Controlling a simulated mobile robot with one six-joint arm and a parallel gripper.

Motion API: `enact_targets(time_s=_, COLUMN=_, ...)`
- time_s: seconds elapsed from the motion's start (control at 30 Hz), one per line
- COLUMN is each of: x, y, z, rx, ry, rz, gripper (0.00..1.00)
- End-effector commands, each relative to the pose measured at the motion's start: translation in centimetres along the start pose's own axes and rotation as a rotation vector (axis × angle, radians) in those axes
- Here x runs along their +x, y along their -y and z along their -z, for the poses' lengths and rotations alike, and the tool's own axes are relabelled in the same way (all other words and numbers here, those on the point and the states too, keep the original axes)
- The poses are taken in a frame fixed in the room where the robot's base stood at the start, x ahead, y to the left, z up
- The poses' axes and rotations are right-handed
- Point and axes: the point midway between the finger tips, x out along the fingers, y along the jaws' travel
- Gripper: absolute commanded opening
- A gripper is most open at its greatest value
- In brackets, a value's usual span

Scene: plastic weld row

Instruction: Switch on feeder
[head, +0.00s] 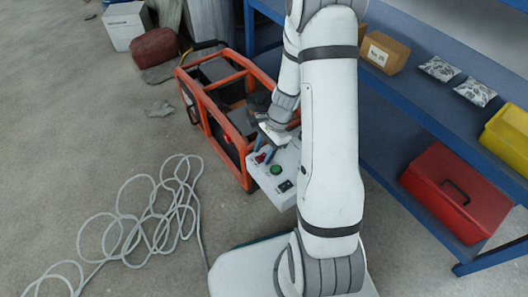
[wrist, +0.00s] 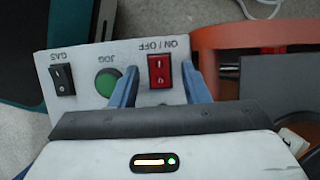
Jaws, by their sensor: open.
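The feeder's grey control panel (head: 263,182) is on the near side of an orange-framed machine (head: 240,165). In the wrist view the panel (wrist: 85,62) appears upside down. It carries a red ON / OFF rocker switch (wrist: 159,71), a green JOG button (wrist: 108,84) and a black GAS rocker (wrist: 62,79). My gripper (wrist: 160,78) is open and empty, its blue fingers either side of the red rocker's lower part in the picture. I cannot tell whether they touch the panel, nor which way the rocker is pressed.
A blue shelf rack (head: 405,105) stands on the right with a red toolbox (head: 455,195), a yellow bin (head: 510,135) and a cardboard box (head: 383,53). A coiled pale cable (head: 150,215) lies on the floor at left. A white box (head: 126,25) stands at the back left.

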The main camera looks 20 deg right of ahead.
Motion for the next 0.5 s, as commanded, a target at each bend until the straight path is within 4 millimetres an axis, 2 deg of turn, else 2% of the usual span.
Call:
enact_targets(time_s=0.17, x=-0.03, y=0.0, z=-0.03, rx=-0.001, ry=0.0, rz=0.0, gripper=0.42)
enact_targets(time_s=0.5, x=-0.04, y=0.02, z=-0.05, rx=-0.002, ry=0.0, rz=0.0, gripper=0.15)
